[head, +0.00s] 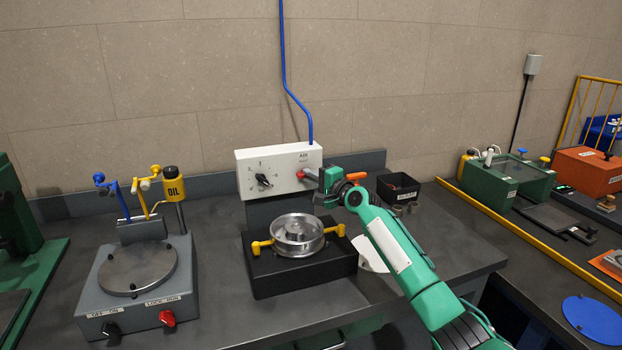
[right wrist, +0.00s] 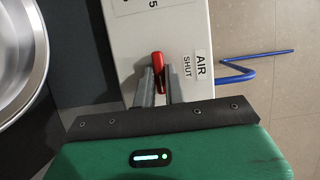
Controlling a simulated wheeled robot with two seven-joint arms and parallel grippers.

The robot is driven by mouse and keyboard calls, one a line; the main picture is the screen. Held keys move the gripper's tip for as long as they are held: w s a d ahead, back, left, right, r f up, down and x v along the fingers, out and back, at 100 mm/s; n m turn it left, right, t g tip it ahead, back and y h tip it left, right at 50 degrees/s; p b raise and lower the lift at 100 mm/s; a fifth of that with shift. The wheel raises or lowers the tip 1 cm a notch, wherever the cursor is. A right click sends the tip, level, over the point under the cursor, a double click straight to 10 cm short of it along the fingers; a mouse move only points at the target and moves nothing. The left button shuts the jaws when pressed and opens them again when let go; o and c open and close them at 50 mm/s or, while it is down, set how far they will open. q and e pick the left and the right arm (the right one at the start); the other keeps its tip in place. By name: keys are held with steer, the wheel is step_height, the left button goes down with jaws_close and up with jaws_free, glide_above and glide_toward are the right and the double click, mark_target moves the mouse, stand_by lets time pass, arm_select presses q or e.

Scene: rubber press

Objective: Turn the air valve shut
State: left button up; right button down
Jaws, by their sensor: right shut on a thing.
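The air valve's red handle (right wrist: 158,66) sits on the white control box beside the label "AIR SHUT" (right wrist: 194,70). My right gripper (right wrist: 160,84) is shut on the red handle, with a grey finger on either side of it. In the head view my right gripper (head: 312,176) reaches the right part of the box front, and a bit of the red handle (head: 301,174) shows at its tip. The white control box (head: 244,166) also carries a black dial (head: 264,180). My left gripper is not in view.
A blue air hose (head: 283,60) runs down the wall to the box top. Below stands a black base (head: 300,277) with a round metal dish (head: 298,232) and yellow clamps. A black bin (head: 398,188) is right of my gripper. A grey press station (head: 138,300) stands left.

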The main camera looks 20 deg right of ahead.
arm_select(q)
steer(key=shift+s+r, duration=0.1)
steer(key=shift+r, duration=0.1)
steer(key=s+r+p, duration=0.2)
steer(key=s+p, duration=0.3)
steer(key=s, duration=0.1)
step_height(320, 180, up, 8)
steer(key=p, duration=0.8)
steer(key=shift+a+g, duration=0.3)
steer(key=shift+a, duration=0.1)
arm_select(e)
steer(key=shift+a+r+n+g+h, duration=0.15)
steer(key=shift+n+g+h, duration=0.35)
steer(key=shift+n+h, duration=1.2)
steer(key=shift+a+r+n+g+h, duration=0.15)
steer(key=shift+n+g+h, duration=0.45)
steer(key=shift+n, duration=2.15)
steer(key=shift+a+r+n+g+h, duration=0.15)
steer(key=shift+n+g+h, duration=0.25)
steer(key=shift+n+h, duration=1.35)
arm_select(q)
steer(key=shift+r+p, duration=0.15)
steer(key=shift+p, duration=0.15)
arm_select(e)
steer(key=shift+f+n+y, duration=0.15)
steer(key=shift+n+y, duration=0.4)
steer(key=shift+n, duration=0.05)
steer(key=c, duration=1.5)
jaws_free()
